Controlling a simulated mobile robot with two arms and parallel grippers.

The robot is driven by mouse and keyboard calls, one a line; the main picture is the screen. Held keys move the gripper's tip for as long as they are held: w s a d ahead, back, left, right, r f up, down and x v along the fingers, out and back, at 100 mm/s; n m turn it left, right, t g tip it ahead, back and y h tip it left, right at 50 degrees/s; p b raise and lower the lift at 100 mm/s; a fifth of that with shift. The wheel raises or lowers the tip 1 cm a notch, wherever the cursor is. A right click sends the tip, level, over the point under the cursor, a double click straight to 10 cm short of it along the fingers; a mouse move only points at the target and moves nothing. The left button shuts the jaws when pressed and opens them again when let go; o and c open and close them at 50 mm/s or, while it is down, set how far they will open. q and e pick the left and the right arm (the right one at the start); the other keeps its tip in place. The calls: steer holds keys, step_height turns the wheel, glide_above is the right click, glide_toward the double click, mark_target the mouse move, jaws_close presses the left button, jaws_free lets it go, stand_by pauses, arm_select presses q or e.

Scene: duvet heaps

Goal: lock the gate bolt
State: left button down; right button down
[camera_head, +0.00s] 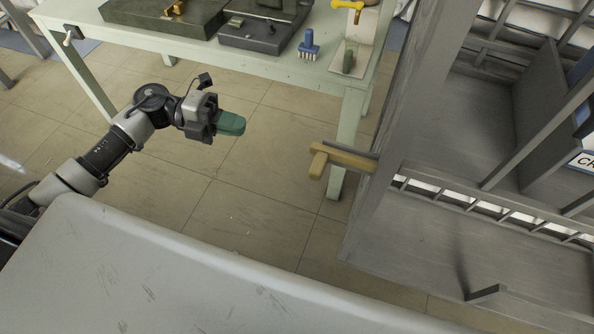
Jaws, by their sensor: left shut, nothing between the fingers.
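The gate bolt (345,158) is a tan wooden bar with a short cross handle at its left end. It sticks out to the left from the grey wooden post (404,105) at the right of the head view. Where its other end sits is hidden by the post. My left gripper (232,123), with green fingers, is shut and empty. It hangs over the floor to the left of the bolt, clearly apart from it. My right gripper is not in view.
A pale green table (270,62) stands at the back with dark boxes, a blue brush (308,45) and a yellow-handled item (347,5). Grey slatted woodwork (460,185) fills the right side. Tiled floor (250,195) lies open between my left gripper and the bolt.

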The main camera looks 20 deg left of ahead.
mark_target(320, 170)
arm_select(q)
steer(key=shift+s+d+r+m+g+y, duration=0.2)
steer(key=shift+s+r+m+g+y, duration=0.25)
steer(key=shift+s+m+g, duration=0.35)
steer(key=shift+s+d+r+m+g+y, duration=0.2)
steer(key=shift+s+r+m+g+y, duration=0.2)
steer(key=shift+s+m+g, duration=0.35)
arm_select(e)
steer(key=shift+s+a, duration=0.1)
